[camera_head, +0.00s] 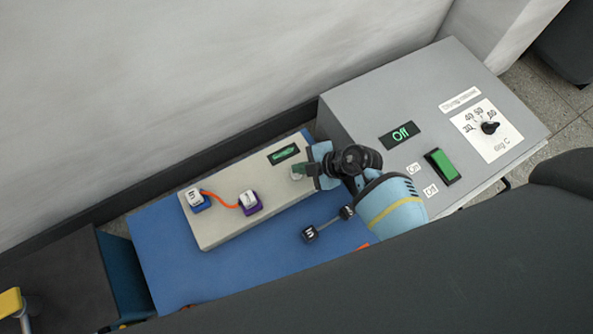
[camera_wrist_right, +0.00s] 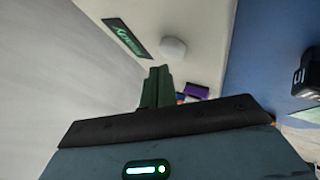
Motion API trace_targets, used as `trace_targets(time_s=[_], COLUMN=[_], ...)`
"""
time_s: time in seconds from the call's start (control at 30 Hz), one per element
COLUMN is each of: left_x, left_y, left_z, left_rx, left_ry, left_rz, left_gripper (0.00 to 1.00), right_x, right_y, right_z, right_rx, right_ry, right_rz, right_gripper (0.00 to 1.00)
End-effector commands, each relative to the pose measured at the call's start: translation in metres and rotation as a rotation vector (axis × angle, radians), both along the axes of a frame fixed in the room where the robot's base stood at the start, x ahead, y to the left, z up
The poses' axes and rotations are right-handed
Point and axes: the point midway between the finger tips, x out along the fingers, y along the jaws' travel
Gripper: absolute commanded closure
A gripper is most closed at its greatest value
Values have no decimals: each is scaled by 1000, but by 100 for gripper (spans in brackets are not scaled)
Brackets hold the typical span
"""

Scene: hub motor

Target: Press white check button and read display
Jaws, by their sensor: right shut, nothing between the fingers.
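The beige test box (camera_head: 222,226) lies on the blue surface (camera_head: 160,246). Its dark display (camera_head: 284,153) shows green text too small to read surely; the text also shows at a steep slant in the right wrist view (camera_wrist_right: 125,37). A round white button (camera_wrist_right: 172,47) sits beside the display, just past my fingertips in the right wrist view; in the head view it is hidden or not distinguishable from my gripper. My right gripper (camera_head: 298,172) is shut and empty, its tips close to the button; contact cannot be told. My left gripper is not in view.
An orange cable (camera_head: 222,200) joins two white-topped plugs on the box, in blue and purple sockets. A black cube-ended part (camera_head: 309,234) lies near my right arm. A grey heater box (camera_head: 370,88) with an "Off" display (camera_head: 400,135), green switch and dial stands right.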

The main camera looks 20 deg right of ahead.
Motion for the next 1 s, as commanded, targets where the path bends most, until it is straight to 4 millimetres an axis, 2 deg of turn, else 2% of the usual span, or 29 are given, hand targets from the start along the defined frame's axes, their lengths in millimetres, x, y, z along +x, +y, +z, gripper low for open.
trace_targets(time_s=[0.33,1.0], left_x=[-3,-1], left_y=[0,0], left_z=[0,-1], left_rx=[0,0], left_ry=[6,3], left_rz=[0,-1], left_gripper=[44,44], right_x=[0,0], right_y=[0,0], right_z=[-8,-12], right_rx=[0,0], right_ry=[1,1], right_rz=[-1,1], right_gripper=[100,100])
